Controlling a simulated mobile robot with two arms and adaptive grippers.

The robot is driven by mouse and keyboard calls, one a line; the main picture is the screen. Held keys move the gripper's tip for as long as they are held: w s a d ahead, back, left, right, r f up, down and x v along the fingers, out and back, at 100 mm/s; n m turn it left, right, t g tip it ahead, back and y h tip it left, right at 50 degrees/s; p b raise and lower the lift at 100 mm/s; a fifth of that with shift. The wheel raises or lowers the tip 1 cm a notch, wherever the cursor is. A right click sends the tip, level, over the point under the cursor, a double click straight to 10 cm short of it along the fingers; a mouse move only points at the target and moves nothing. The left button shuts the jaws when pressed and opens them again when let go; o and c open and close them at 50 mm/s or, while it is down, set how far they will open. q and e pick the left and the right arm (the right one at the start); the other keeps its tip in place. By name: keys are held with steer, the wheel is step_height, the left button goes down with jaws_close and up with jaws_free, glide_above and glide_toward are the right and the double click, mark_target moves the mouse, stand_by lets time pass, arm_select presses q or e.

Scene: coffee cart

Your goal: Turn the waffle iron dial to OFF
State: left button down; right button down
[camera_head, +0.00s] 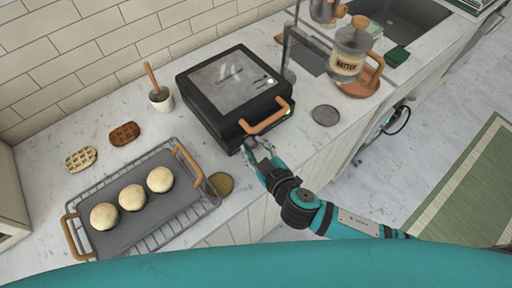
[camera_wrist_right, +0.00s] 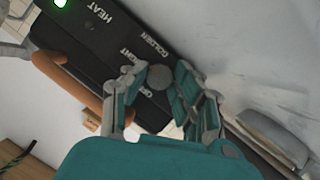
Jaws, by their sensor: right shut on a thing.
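The waffle iron (camera_head: 235,92) is a black box with a closed lid and an orange handle (camera_head: 264,117), standing on the counter. Its dial (camera_wrist_right: 160,77) is a grey round knob on the front face. In the head view the right gripper (camera_head: 258,158) covers the front left corner of the iron. I cannot tell where the dial points. My left gripper is out of view.
A tray (camera_head: 112,230) with three pale round pieces stands left of the gripper, beside a mustard-coloured disc (camera_head: 221,184). A batter jug (camera_head: 349,54) and a grey disc (camera_head: 326,115) are to the right. A green light (camera_wrist_right: 60,3) glows on the iron.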

steer(key=shift+n+t+h, duration=0.3)
steer(key=shift+n, duration=0.3)
steer(key=c, duration=1)
jaws_free()
steer(key=shift+c, duration=0.2)
